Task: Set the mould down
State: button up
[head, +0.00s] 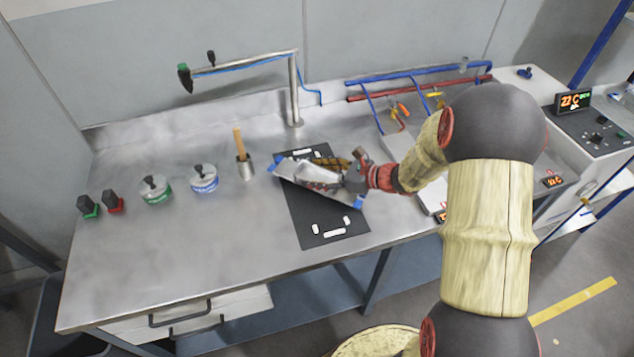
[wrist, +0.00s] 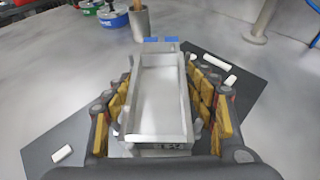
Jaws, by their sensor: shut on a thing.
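The mould (head: 315,178) is a grey metal, tray-like piece with blue ends, in the head view over the black mat (head: 308,222). In the wrist view the mould (wrist: 162,98) shows a long shallow hollow. My gripper (head: 345,175) is shut on the mould, its yellow-padded fingers on both long sides in the wrist view (wrist: 162,95). The mould lies at an angle to the mat. I cannot tell whether its underside touches the mat. The mat has white marks near its corners, some of them hidden behind the mould and gripper.
A metal cup with a wooden-handled tool (head: 245,165) stands left of the mat. Two lidded tins (head: 204,180) and small green and red items (head: 114,203) are further left. A bent post (head: 294,90) rises behind the mat. The bench's front left is clear.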

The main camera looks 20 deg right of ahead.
aim_at(317, 179)
jog(key=shift+f+b, duration=0.65)
jog(key=shift+f, duration=0.8)
jog(key=shift+f, duration=0.15)
jog(key=o, duration=1.7)
jog(key=shift+s, duration=0.1)
